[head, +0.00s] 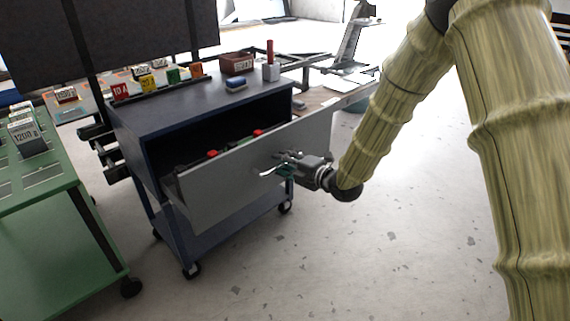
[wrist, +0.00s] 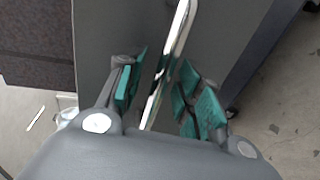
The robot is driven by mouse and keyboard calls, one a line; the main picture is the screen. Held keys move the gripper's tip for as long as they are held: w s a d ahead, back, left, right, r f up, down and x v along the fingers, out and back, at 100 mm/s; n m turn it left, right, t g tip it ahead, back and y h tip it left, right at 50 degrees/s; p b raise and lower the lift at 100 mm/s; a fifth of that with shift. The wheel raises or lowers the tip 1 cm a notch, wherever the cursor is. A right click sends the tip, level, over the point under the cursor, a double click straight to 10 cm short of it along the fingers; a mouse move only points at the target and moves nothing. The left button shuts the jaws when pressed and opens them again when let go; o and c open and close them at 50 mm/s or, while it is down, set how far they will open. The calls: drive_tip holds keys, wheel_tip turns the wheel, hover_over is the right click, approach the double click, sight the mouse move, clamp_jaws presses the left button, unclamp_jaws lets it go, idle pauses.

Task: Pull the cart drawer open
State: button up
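The dark blue cart (head: 190,95) stands at the middle left. Its grey drawer front (head: 225,185) stands well out from the body, so the drawer is open and its inside shows. A shiny bar handle (head: 268,172) is on the drawer front; it also shows in the wrist view (wrist: 178,38). My gripper (head: 287,168) is at the handle. In the wrist view its teal-padded fingers (wrist: 165,92) stand on either side of the bar, with gaps showing between the pads and the bar. Part of the handle is hidden behind my gripper.
Red-topped items (head: 212,154) show inside the drawer. Coloured blocks, a brown box (head: 237,63) and a blue-white sponge-like block (head: 236,84) sit on the cart top. A green cart (head: 60,230) stands at left. The floor (head: 400,240) in front and right is clear.

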drive_tip(key=v, duration=1.2)
drive_tip(key=s+d+f+m+g+h, duration=0.1)
drive_tip(key=s+d+f+m+h, duration=0.1)
drive_tip(key=s+f+m, duration=0.55)
drive_tip(key=s+d+f+m+g+h, duration=0.2)
drive_tip(key=s+d+f+m+h, duration=0.15)
drive_tip(key=f, duration=0.75)
drive_tip(key=s+d+f+m+g+h, duration=0.1)
drive_tip(key=s+f+m, duration=0.4)
drive_tip(key=f, duration=0.5)
drive_tip(key=s+d+f+m+g+h, duration=0.15)
drive_tip(key=s+f+m, duration=0.25)
drive_tip(key=s, duration=0.5)
drive_tip(key=s+d+f+m+g+h, duration=0.1)
drive_tip(key=s+d+f+m+g, duration=0.2)
drive_tip(key=s, duration=0.6)
drive_tip(key=s+d+f+m+g+h, duration=0.1)
drive_tip(key=s+f+m+g, duration=0.3)
drive_tip(key=s, duration=0.5)
wheel_tip(320, 180, up, 34)
drive_tip(key=t+p, duration=0.1)
drive_tip(key=p, duration=3.3)
drive_tip(key=shift+s+d+f+h+p, duration=0.15)
drive_tip(key=shift+d+f+h+p, duration=0.05)
drive_tip(key=shift+d+h+p, duration=0.1)
